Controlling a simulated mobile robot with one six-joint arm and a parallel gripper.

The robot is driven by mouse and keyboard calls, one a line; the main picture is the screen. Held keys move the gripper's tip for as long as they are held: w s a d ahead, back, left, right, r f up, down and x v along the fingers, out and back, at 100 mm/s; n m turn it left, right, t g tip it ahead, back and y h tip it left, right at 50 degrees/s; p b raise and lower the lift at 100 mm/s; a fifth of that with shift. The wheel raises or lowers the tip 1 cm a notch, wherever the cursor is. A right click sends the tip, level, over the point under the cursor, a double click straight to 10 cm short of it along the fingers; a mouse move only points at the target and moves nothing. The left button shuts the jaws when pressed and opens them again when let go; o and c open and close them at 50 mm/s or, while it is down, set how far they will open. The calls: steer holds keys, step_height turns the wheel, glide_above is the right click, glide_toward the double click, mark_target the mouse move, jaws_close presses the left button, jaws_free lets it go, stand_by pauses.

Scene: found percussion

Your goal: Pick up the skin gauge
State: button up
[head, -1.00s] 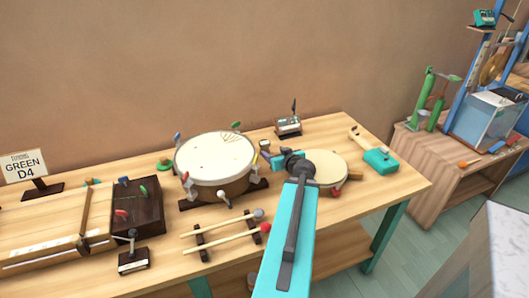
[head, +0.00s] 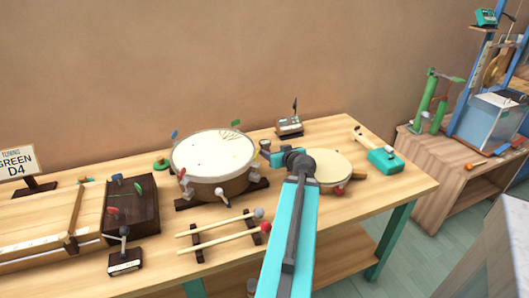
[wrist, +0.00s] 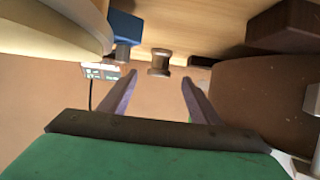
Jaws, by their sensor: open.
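No thing in view is clearly labelled as the skin gauge. A small brown spool-shaped piece (wrist: 160,62) stands on the table straight ahead of my fingers in the wrist view and may be it. A small light-topped piece beside the drum (head: 265,144) in the head view is probably the same thing. My gripper (wrist: 160,78) is open, with the piece framed between and beyond its fingertips and nothing held. In the head view my gripper (head: 270,154) is low, between the big drum (head: 212,152) and the flat round drum (head: 330,167), partly hidden by my wrist.
A blue block (wrist: 123,27) lies close beside the spool-shaped piece. A small meter box (head: 289,126) stands at the table's back. Two beaters (head: 222,236) lie on a rack in front. A teal tool (head: 384,160) lies at the right. The wall (head: 300,60) is behind.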

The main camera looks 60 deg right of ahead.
mark_target(267, 147)
steer(key=shift+w+d+f, duration=0.15)
steer(key=shift+w+d, duration=0.05)
steer(key=shift+w, duration=0.05)
steer(key=shift+p+x, duration=0.55)
steer(key=shift+x, duration=1.95)
steer(key=shift+w+d, duration=0.1)
steer(key=shift+w, duration=0.05)
steer(key=shift+p+x, duration=0.6)
steer(key=shift+x, duration=1.85)
steer(key=c, duration=1.2)
